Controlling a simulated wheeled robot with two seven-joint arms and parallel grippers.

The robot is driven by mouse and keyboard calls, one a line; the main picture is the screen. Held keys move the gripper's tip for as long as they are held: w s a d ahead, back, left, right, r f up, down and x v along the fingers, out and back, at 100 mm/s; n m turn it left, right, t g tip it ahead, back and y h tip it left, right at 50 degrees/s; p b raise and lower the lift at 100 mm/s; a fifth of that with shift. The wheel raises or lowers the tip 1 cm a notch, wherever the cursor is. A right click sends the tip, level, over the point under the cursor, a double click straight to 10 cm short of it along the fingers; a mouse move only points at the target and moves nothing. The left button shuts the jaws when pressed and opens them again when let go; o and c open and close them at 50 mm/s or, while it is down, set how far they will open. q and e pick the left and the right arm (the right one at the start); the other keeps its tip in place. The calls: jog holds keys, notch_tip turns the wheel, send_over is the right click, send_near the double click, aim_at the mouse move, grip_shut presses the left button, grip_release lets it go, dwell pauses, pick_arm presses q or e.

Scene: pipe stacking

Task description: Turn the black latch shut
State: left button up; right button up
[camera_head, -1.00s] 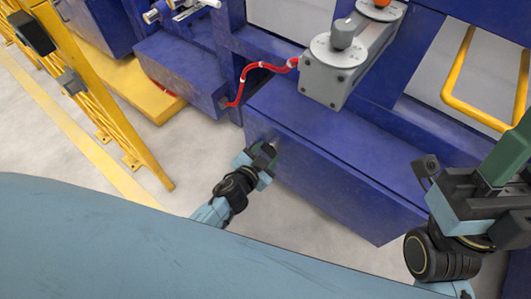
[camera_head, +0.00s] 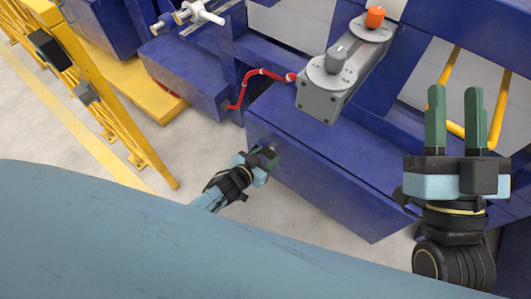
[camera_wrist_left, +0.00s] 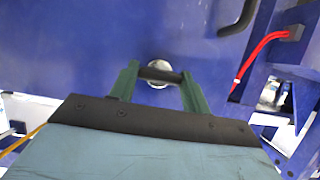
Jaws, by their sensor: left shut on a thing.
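The black latch (camera_wrist_left: 160,75) is a short dark bar across a round silver plate on a blue panel. In the left wrist view it lies nearly level, its right end slightly lower. My left gripper (camera_wrist_left: 161,85) has its green fingers at the two ends of the bar and is shut on it. In the head view my left gripper (camera_head: 265,158) is at the front face of the blue box, where the latch is hidden. My right gripper (camera_head: 455,112) is open and empty at the right, its fingers pointing up the picture, apart from the latch.
A grey unit (camera_head: 322,98) with a grey knob (camera_head: 335,58) and an orange knob (camera_head: 375,17) sits on the blue box (camera_head: 330,165). A red cable (camera_head: 240,90) runs to its left. A yellow fence (camera_head: 110,110) stands at the left. A black handle (camera_wrist_left: 238,20) is above the latch's right.

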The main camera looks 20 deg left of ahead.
pick_arm(q)
jog(key=shift+o, duration=0.2)
jog(key=o, duration=1)
jog(key=shift+c, duration=0.2)
jog(key=shift+s, duration=0.1)
